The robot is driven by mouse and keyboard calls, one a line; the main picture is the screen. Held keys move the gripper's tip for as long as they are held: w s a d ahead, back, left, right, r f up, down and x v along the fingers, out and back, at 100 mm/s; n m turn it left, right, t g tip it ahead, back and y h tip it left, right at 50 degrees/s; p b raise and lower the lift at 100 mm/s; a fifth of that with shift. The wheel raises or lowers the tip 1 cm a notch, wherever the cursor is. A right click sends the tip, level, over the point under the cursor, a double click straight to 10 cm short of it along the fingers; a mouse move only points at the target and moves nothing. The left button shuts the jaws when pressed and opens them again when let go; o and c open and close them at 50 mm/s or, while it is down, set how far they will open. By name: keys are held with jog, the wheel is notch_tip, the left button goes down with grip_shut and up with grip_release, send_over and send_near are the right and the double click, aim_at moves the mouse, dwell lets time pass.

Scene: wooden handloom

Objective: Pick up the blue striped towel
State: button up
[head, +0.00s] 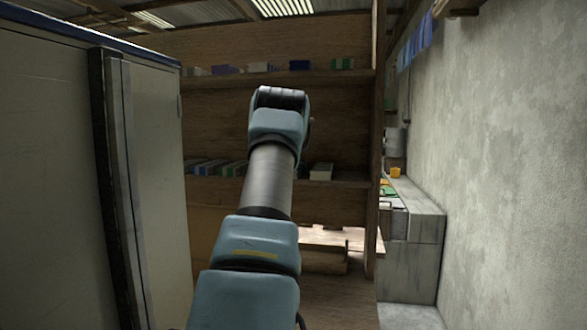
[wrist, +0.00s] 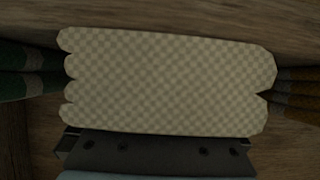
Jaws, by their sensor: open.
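I cannot pick out a blue striped towel for certain. In the head view, small blue folded cloths (head: 300,65) lie on the upper shelf, and a row of bluish and green folded cloths (head: 215,168) lies on the lower shelf. Their stripes are too small to tell. In the wrist view, a beige checkered folded stack (wrist: 165,80) fills the middle, close in front of my gripper (wrist: 155,145). Only the dark edge of my gripper shows along the bottom. It is open, with nothing seen held. In the head view my arm hides it.
A wooden shelf (head: 220,120) stands ahead. A large pale cabinet (head: 50,170) is close on the left. A grey wall (head: 510,170) and stone counter (head: 415,225) are on the right. Green-striped cloths (wrist: 28,75) and brownish cloths (wrist: 295,90) flank the beige stack.

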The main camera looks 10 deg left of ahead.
jog(key=c, duration=1.1)
jog(key=shift+s+r, duration=0.1)
